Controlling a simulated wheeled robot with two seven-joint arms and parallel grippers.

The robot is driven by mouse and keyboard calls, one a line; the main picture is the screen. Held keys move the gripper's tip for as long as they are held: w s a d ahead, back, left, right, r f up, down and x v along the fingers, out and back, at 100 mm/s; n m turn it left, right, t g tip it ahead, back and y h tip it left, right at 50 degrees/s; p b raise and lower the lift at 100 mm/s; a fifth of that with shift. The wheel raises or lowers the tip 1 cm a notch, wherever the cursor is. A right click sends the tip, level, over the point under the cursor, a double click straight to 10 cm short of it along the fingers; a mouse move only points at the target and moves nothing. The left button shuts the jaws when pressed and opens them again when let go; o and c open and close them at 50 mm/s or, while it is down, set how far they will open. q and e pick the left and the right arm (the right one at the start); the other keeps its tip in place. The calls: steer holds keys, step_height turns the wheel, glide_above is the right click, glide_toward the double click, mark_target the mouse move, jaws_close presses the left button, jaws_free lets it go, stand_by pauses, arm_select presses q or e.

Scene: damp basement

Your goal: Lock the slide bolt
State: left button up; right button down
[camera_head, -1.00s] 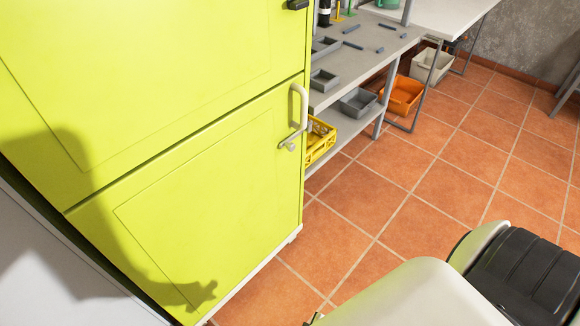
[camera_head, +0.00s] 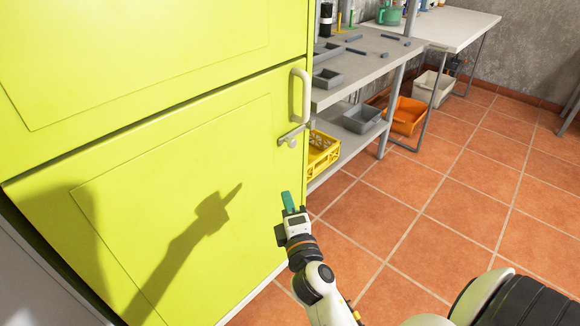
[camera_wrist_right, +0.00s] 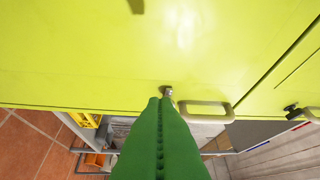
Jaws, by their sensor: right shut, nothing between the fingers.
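The small grey metal slide bolt (camera_head: 291,138) is on the lower door of a lime-green cabinet (camera_head: 190,140), by its right edge, just below a pale loop handle (camera_head: 298,97). I cannot tell how far its bar reaches. In the right wrist view the metal knob (camera_wrist_right: 168,91) shows just past the fingertips, beside the handle (camera_wrist_right: 208,108). My right gripper (camera_head: 288,201), with green fingers, is shut and empty, below the bolt in the head view and apart from it. The fingers (camera_wrist_right: 160,140) also fill the lower middle of the wrist view. My left gripper is out of view.
A grey workbench (camera_head: 365,60) with trays stands right of the cabinet. A yellow crate (camera_head: 322,152), a grey bin (camera_head: 361,118) and an orange bin (camera_head: 407,115) sit below. The tiled floor (camera_head: 440,200) in front is clear.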

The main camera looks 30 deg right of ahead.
mark_target(285, 142)
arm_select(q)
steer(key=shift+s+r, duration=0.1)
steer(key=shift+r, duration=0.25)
arm_select(e)
steer(key=shift+s+d+r, duration=0.15)
steer(key=shift+d+r, duration=0.05)
steer(key=shift+r, duration=0.45)
